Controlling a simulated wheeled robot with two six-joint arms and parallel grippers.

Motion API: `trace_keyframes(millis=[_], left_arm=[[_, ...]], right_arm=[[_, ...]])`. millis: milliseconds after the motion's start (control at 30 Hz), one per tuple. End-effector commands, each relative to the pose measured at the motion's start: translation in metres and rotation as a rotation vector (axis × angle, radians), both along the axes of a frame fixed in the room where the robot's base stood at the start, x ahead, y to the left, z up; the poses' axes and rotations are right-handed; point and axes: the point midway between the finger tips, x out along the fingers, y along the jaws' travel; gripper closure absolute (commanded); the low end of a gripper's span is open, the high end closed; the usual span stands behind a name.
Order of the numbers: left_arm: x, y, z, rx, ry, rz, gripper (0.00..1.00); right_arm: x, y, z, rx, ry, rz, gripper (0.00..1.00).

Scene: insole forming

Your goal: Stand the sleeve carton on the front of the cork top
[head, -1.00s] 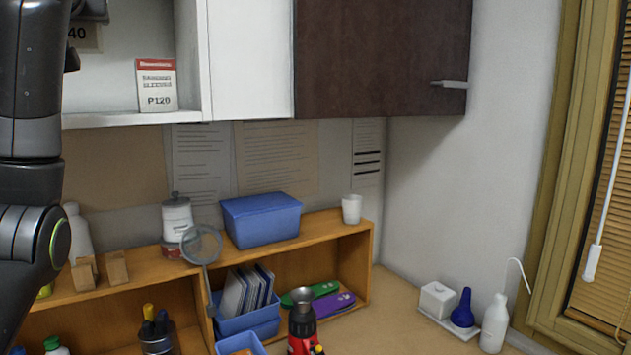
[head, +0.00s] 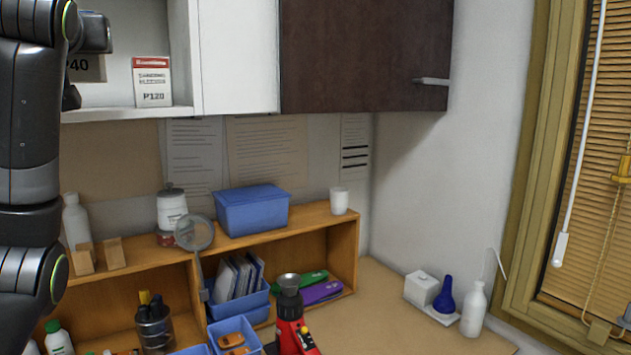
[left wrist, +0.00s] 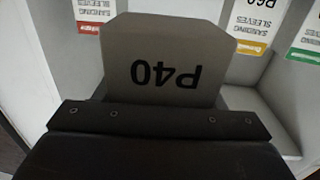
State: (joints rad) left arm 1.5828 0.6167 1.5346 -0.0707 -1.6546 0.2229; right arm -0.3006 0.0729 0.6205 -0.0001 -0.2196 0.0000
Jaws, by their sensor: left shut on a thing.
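The sleeve carton, a grey-brown box marked P40 (left wrist: 165,75), shows upside down in the left wrist view, close in front of my left gripper (left wrist: 160,120). The left gripper is shut on it. In the head view the carton (head: 88,68) is at the upper left by the open cabinet, partly hidden by my left arm. The tan work top (head: 400,315), likely the cork top, spreads at the lower right in the head view. My right gripper is not in view.
A P120 carton (head: 152,82) stands on the cabinet shelf; other sleeve cartons show in the wrist view. A wooden shelf unit (head: 340,245) holds a blue lidded box (head: 253,210) and a white cup (head: 340,200). A red tool (head: 291,325) stands in front. White bottle (head: 473,310) stands right.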

Motion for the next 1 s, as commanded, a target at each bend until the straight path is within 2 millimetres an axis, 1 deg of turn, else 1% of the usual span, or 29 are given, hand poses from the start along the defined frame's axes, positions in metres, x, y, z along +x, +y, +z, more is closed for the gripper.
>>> trace_keyframes(millis=[167, 200, 267, 367, 700, 900, 1000], left_arm=[[-0.008, -0.013, -0.035, 0.002, -0.001, -0.034, 0.63], [-0.011, -0.018, -0.049, 0.003, -0.001, -0.046, 0.63], [-0.015, -0.025, -0.067, 0.004, 0.001, -0.065, 0.63], [-0.022, -0.037, -0.100, 0.003, 0.001, -0.097, 0.63], [-0.051, -0.084, -0.224, -0.005, 0.003, -0.223, 0.63], [-0.065, -0.108, -0.289, -0.010, 0.004, -0.287, 0.63], [-0.072, -0.119, -0.318, -0.012, 0.004, -0.316, 0.63]], right_arm=[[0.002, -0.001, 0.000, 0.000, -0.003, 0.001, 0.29], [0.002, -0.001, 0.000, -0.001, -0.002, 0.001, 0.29], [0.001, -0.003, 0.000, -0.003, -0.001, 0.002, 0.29], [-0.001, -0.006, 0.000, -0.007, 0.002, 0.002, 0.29], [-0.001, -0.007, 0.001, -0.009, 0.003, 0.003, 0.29], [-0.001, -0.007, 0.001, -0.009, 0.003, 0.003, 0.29], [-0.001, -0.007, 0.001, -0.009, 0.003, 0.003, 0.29]])
